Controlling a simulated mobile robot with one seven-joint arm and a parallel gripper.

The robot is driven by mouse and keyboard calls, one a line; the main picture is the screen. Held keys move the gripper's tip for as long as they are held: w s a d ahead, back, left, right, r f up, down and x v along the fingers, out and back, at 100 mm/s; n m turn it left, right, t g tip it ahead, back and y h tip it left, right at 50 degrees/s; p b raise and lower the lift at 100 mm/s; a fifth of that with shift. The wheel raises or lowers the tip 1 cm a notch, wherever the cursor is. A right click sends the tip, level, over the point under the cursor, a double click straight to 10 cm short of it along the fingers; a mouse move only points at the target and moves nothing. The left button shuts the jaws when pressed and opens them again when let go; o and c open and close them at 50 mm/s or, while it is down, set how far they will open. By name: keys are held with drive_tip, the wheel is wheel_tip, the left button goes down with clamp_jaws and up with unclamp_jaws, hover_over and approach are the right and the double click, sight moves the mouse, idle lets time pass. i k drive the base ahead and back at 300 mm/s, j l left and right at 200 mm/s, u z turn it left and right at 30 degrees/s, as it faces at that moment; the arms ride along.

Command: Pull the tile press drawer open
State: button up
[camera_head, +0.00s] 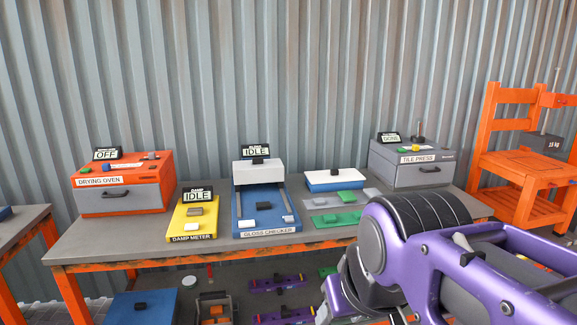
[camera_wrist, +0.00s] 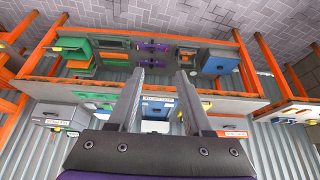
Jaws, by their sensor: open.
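The grey tile press (camera_head: 387,157) stands at the back right of the bench, with a lit display, a lever and small coloured buttons on top. Its drawer (camera_head: 405,177) has a dark handle (camera_head: 429,170) on the front and looks shut, flush with the body. The tile press also shows upside down at the left of the wrist view (camera_wrist: 58,112). My gripper (camera_wrist: 160,73) is open and empty, its fingers apart over the bench scene and well away from the handle. In the head view my purple arm fills the lower right and the fingers are hidden.
The bench (camera_head: 130,238) also bears an orange drying oven (camera_head: 85,172), a yellow damp meter (camera_head: 193,222), a blue gloss checker (camera_head: 263,222) and green and grey tiles (camera_head: 335,200). A shelf below holds several items. An orange chair-like stand (camera_head: 510,165) is at the right.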

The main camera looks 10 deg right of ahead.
sight(414, 166)
drive_tip(key=i+l, duration=0.2)
drive_tip(key=l, duration=0.2)
drive_tip(key=i+l, duration=0.15)
drive_tip(key=l, duration=0.25)
drive_tip(key=i+l, duration=0.2)
drive_tip(key=l, duration=0.2)
drive_tip(key=i+l, duration=0.2)
drive_tip(key=l, duration=0.2)
drive_tip(key=i+l, duration=0.15)
drive_tip(key=l, duration=0.25)
drive_tip(key=l+u, duration=0.1)
drive_tip(key=l, duration=0.9)
drive_tip(key=k+l, duration=0.1)
drive_tip(key=i+j+z, duration=0.15)
drive_tip(key=i+j, duration=0.15)
drive_tip(key=i, duration=0.15)
